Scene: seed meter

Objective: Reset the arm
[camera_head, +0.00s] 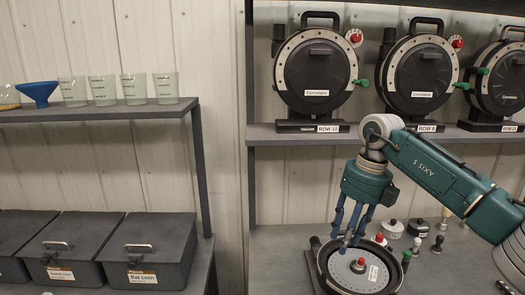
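My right arm, a teal arm marked AXIS 5, comes in from the right. My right gripper (346,243) has blue fingers pointing down, spread apart with nothing visible between them. It is above or at the left part of an open round seed meter (360,270) on the lower bench. The meter shows a grey disc with a red knob in its middle. I cannot tell whether the fingertips touch the meter. My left gripper is not in view.
Closed seed meters (316,72) stand on the shelf (280,135) above the bench. Small knobbed parts (392,229) stand behind and right of the open meter. At left are cups (134,88), a blue funnel (38,93) and lidded grey bins (150,248).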

